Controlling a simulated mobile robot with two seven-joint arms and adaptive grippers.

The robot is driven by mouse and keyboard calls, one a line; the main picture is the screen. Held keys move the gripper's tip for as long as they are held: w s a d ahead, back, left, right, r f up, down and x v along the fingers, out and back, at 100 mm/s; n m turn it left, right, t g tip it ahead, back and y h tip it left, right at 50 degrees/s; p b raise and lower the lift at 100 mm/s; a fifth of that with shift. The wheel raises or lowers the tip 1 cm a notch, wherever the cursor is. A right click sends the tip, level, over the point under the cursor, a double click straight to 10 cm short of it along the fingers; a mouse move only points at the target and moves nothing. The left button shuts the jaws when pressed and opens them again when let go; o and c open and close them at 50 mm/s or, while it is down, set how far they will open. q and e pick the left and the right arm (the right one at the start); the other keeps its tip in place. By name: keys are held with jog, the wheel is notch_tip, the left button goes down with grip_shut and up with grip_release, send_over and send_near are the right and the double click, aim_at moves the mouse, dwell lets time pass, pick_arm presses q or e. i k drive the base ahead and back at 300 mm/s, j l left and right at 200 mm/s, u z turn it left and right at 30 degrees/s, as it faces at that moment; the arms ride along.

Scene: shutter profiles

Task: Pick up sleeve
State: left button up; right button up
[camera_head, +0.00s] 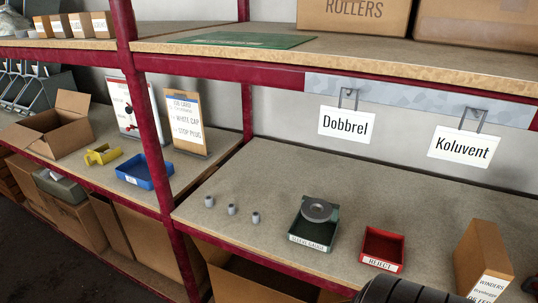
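Three small grey cylindrical sleeves stand upright in a loose row on the shelf board (275,180): a left one (209,202), a middle one (231,209) and a right one (255,217). They stand apart from each other. To their right is a dark green tray (313,238) labelled as a sleeve gauge, with a grey ring-shaped gauge (318,209) in it.
A red tray (382,249) marked REJECT and a cardboard box (482,258) stand farther right. A red upright (150,140) separates the left bay, with a blue tray (145,171) and yellow part (102,155). Signs (345,124) hang from the upper shelf. Board behind the sleeves is clear.

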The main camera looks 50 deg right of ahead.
aim_at(231, 206)
jog(key=z, duration=1.3)
